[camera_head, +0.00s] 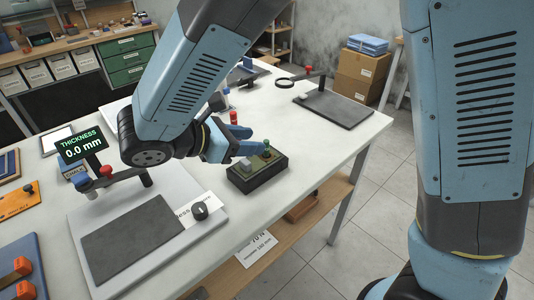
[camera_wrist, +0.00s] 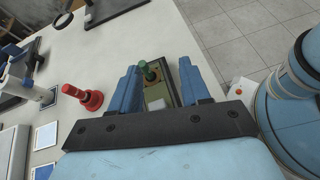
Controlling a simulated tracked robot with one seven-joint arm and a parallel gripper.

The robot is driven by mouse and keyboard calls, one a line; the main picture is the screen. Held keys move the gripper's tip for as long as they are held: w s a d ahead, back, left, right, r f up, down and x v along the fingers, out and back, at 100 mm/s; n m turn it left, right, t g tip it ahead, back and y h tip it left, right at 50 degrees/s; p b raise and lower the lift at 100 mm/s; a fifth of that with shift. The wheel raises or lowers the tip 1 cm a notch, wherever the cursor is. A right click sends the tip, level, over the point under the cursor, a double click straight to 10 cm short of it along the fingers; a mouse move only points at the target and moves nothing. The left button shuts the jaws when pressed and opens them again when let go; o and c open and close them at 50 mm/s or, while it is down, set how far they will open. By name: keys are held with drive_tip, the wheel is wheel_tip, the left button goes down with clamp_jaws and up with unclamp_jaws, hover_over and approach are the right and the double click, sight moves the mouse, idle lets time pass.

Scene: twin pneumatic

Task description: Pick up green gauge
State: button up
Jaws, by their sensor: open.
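The green gauge (camera_head: 266,149) is a small green peg with a knob, standing upright at the right part of a dark block with a green top (camera_head: 272,172) on the white table. In the wrist view the green gauge (camera_wrist: 149,72) shows between the two blue fingers of my gripper (camera_wrist: 158,82). My gripper is open and empty, with a finger on each side of the gauge. In the head view my gripper (camera_head: 240,140) is over the back left of the block. I cannot tell whether the fingers touch anything.
A pale grey piece (camera_head: 245,164) sits on the block beside the gauge. A thickness display (camera_head: 80,144) and a grey plate (camera_head: 140,237) are at the left. A dark stand (camera_head: 335,108) is at the back right.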

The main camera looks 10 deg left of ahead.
drive_tip(key=s+a+f+n+t, duration=0.2)
drive_tip(key=a+n, duration=0.1)
drive_tip(key=a, duration=0.1)
approach(266, 141)
drive_tip(key=shift+y, duration=0.3)
drive_tip(key=w+d+f, duration=0.1)
drive_tip(key=d, duration=0.1)
drive_tip(key=w+d+f, duration=0.1)
drive_tip(key=shift+w+d+f, duration=0.3)
drive_tip(key=shift+d, duration=0.05)
drive_tip(key=shift+w+r+x, duration=0.15)
drive_tip(key=shift+x, duration=0.75)
drive_tip(key=shift+w+r+x, duration=0.1)
drive_tip(key=shift+r+x, duration=0.05)
drive_tip(key=shift+x, duration=0.7)
drive_tip(key=shift+w+r+x, duration=0.15)
drive_tip(key=shift+x, duration=0.75)
drive_tip(key=shift+a, duration=0.2)
clamp_jaws()
